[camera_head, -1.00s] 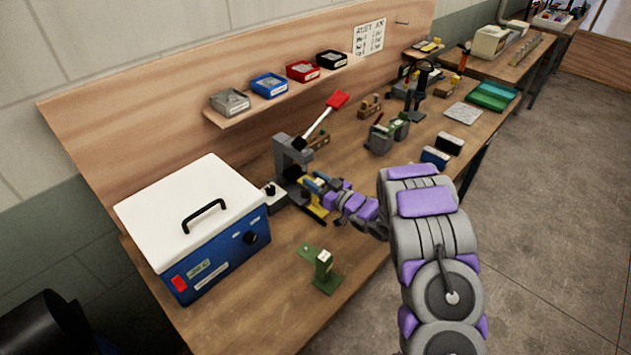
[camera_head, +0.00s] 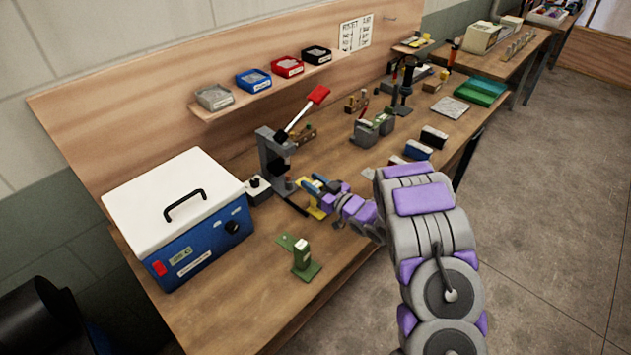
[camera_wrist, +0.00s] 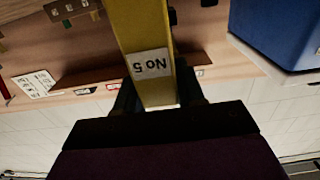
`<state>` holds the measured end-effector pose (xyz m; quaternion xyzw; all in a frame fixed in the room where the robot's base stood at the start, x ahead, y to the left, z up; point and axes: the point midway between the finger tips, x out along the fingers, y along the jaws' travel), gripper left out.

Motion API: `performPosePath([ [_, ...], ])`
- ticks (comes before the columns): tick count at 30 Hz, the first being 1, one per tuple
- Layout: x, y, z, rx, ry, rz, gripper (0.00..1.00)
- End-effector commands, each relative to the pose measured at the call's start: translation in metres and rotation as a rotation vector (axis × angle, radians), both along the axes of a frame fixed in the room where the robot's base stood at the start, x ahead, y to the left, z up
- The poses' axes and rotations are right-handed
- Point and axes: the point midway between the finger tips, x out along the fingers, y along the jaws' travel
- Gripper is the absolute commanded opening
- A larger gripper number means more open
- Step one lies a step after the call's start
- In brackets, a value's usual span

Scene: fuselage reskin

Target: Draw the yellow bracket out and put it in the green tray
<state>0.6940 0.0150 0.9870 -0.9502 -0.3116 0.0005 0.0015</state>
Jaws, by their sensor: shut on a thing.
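The yellow bracket (camera_head: 316,211) is in my gripper (camera_head: 318,187), just right of the grey press (camera_head: 268,160) with the red-handled lever. In the wrist view the yellow bracket (camera_wrist: 143,30) runs between the fingers of my gripper (camera_wrist: 157,98), with an upside-down "No 5" label facing the camera. My gripper is shut on it. The bracket looks clear of the press's upright, but its lower end is partly hidden by the gripper in the head view. The green tray (camera_head: 478,98) lies at the far right of the bench.
A blue and white box (camera_head: 180,215) stands left of the press. A green bracket-like part (camera_head: 302,258) stands near the front edge. Blue and black blocks (camera_head: 418,151), a grey fixture (camera_head: 372,130) and a speckled plate (camera_head: 450,107) lie between the press and the tray.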

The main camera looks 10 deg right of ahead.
Motion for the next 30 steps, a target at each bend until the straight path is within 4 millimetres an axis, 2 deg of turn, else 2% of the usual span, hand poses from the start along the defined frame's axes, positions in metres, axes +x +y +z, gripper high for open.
performPosePath([
  [13, -0.0017, 0.0038, 0.0003, -0.001, -0.001, 0.001, 0.00],
  [14, -0.0018, 0.0033, 0.0003, 0.000, -0.001, 0.001, 0.39],
  [23, -0.0018, 0.0016, 0.0001, 0.001, 0.000, 0.000, 0.68],
  [30, -0.0021, 0.0014, 0.0002, 0.001, -0.001, 0.000, 0.68],
])
